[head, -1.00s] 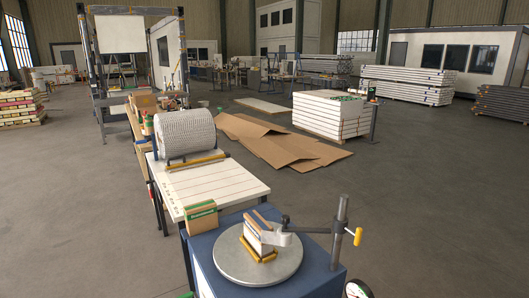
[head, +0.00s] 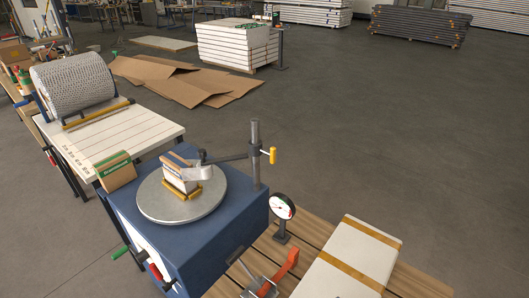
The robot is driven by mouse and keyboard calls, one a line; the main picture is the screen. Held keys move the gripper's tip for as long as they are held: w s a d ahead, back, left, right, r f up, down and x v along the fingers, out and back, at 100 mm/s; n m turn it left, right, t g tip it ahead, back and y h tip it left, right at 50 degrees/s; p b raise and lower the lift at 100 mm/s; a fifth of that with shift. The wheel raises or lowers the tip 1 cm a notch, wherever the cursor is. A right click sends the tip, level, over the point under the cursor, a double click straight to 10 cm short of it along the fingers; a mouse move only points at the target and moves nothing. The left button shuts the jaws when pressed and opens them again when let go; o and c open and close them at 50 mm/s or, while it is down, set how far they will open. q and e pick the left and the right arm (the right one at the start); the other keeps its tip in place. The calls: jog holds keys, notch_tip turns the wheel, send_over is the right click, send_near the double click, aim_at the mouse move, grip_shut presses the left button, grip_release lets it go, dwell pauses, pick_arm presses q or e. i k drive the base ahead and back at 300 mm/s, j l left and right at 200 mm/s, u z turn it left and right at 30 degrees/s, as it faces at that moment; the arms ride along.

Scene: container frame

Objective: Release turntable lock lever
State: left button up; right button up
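The round grey turntable (head: 155,205) sits on top of a blue cabinet (head: 215,240). A small block-like stack (head: 180,175) stands on the turntable in a yellow holder (head: 185,193). A green-tipped handle (head: 120,252) and a red-tipped handle (head: 155,269) stick out at the cabinet's left front. A red-orange lever (head: 285,266) is at the lower middle. I cannot tell which one is the turntable lock lever. Neither gripper is in view.
A dial gauge (head: 283,206) stands right of the cabinet on a slatted wooden deck (head: 410,283). A long white box with tan straps (head: 350,262) lies there. A white table (head: 75,150) with a wire roll (head: 75,83) is at left. The floor at right is clear.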

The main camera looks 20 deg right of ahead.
aim_at(167, 286)
jog(key=k+j, duration=0.1)
jog(key=j, duration=0.35)
jog(key=k+j, duration=0.1)
jog(key=j, duration=0.35)
jog(key=j+z, duration=0.2)
jog(key=j, duration=0.95)
